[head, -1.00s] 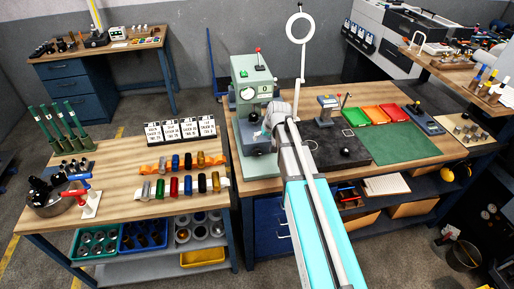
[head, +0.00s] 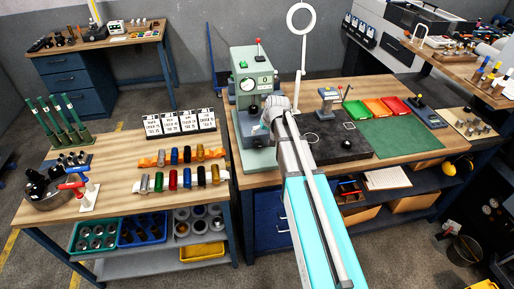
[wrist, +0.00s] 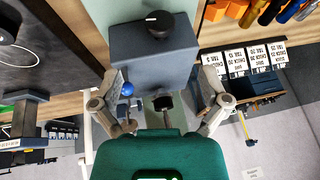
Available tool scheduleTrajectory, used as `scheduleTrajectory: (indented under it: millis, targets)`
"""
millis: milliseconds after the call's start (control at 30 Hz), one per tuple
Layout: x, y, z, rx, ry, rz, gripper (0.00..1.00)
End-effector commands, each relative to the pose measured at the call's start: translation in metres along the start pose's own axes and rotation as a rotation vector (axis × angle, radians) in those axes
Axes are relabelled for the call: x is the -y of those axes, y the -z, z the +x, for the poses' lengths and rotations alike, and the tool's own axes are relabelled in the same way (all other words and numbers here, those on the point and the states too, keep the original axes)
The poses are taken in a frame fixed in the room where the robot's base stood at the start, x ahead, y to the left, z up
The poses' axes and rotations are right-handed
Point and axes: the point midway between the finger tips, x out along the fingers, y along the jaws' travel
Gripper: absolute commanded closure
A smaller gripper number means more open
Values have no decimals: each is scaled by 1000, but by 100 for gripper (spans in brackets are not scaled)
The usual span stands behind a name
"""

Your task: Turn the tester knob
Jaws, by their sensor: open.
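The pale green tester (head: 243,63) stands upright at the left end of the right bench, with a dial on its front and a red-tipped lever on top. Its black knob (head: 253,110) shows low on the front. In the wrist view, a round black knob (wrist: 158,24) sits on a grey block (wrist: 150,62). My gripper (wrist: 161,85) is open and empty, its fingers spread below that knob in the picture, apart from it. In the head view my gripper (head: 268,128) is close in front of the tester, its fingertips partly hidden.
A dark plate (head: 325,150), red, orange and green trays (head: 377,107) and a green mat (head: 405,139) lie right of the tester. Label stands (head: 180,123) and coloured cylinders (head: 187,176) stand on the left bench. A white ring on a post (head: 301,60) rises behind my arm.

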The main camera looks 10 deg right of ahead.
Motion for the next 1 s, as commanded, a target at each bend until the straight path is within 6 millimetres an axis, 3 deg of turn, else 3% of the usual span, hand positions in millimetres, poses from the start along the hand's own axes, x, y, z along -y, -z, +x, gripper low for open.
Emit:
scheduleTrajectory:
  millis: [1000]
  targets:
    - [0, -1, 88, 0, 0, 0, 5]
